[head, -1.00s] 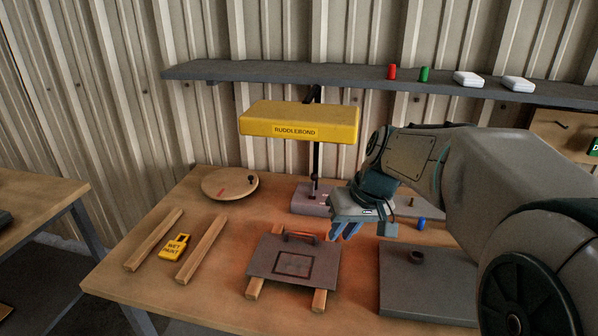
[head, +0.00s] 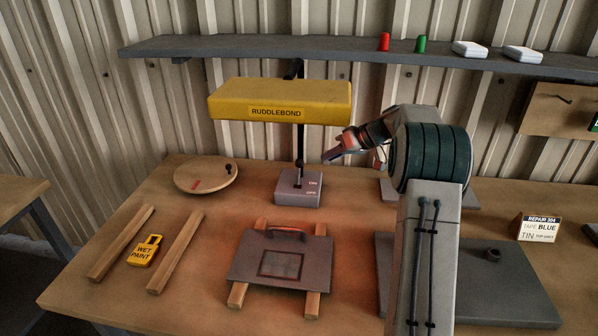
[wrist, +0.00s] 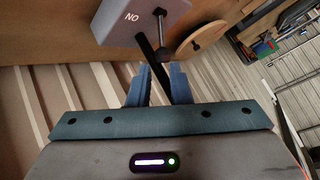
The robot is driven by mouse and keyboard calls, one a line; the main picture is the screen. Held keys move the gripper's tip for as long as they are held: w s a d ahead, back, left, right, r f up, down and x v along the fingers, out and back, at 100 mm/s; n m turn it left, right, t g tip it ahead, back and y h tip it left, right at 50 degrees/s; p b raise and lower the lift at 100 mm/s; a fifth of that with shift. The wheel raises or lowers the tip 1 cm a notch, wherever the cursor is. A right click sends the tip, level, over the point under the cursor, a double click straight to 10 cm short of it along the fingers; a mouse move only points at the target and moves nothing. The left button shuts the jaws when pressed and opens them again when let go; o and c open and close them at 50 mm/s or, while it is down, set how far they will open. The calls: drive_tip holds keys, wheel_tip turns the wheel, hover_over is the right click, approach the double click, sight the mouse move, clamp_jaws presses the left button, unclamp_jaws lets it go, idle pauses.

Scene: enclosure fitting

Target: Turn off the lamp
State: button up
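The lamp has a yellow hood (head: 280,103) marked RUDDLEBOND on a dark post above a grey base (head: 298,190) with ON and OFF lettering. A reddish glow lies on the bench under the hood. In the wrist view the base (wrist: 135,18) shows upside down with its ON mark. A thin dark lever (wrist: 160,28) with a round end stands by it; which mark it leans to is not clear. My gripper (head: 326,157) is right of the post, below the hood and above the base, pointing left. In the wrist view my gripper (wrist: 160,68) has its blue fingers apart with nothing held between them.
A grey panel (head: 253,262) lies on wooden strips in front of the lamp. A round wooden disc (head: 196,178) and a yellow WET PAINT tag (head: 145,250) are to the left. A shelf (head: 220,47) runs behind, above the hood. A dark plate (head: 510,285) lies at right.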

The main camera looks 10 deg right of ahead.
sight(299, 175)
drive_tip(key=p+x, duration=0.2)
drive_tip(key=x, duration=1.1)
drive_tip(key=shift+a+f, duration=0.15)
drive_tip(key=shift+a, duration=0.15)
drive_tip(key=shift+c, duration=0.4)
clamp_jaws()
